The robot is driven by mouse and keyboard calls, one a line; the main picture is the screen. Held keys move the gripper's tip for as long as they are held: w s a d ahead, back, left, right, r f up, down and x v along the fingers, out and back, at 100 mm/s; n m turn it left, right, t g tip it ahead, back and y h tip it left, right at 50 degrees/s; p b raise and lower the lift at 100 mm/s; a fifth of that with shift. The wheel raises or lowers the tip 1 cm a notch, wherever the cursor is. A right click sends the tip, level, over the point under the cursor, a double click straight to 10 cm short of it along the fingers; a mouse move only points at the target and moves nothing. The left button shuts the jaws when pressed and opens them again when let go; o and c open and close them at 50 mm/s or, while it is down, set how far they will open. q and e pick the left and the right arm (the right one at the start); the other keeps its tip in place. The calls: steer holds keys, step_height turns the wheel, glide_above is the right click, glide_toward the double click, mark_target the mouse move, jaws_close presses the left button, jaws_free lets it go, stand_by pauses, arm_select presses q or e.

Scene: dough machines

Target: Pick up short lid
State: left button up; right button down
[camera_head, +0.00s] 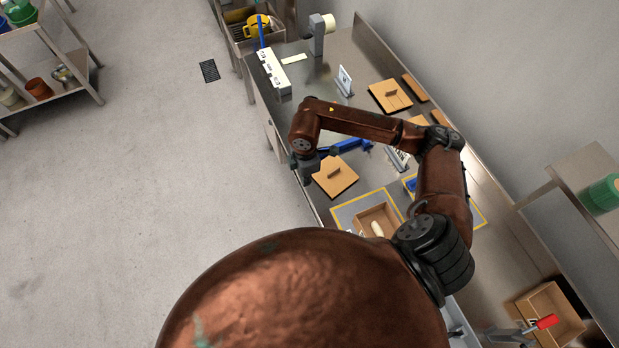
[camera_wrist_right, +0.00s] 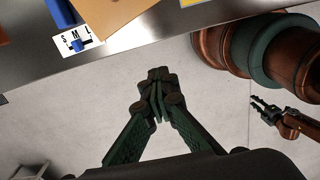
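Several flat wooden lids with small handles lie on the steel counter in the head view. One lid (camera_head: 336,180) is near the front edge beside my right gripper. Another lid (camera_head: 389,98) lies farther back, with narrower wooden pieces (camera_head: 414,87) by the wall. I cannot tell which is the short lid. My right gripper (camera_head: 307,172) hangs at the counter's front edge. In the right wrist view its fingers (camera_wrist_right: 157,82) meet at the tips, empty, over the floor, apart from a tan wooden piece (camera_wrist_right: 112,18). My left gripper (camera_wrist_right: 262,106) shows small there; its opening is unclear.
A wooden box (camera_head: 366,215) with a pale piece inside stands on a yellow-edged mat. Another wooden box (camera_head: 567,318) is at lower right. An S M L label (camera_wrist_right: 80,41) is at the counter edge. A blue object (camera_head: 350,147) lies behind my forearm.

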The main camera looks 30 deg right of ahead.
steer(key=c, duration=2.6)
jaws_free()
steer(key=o, duration=2)
steer(key=shift+o, duration=0.2)
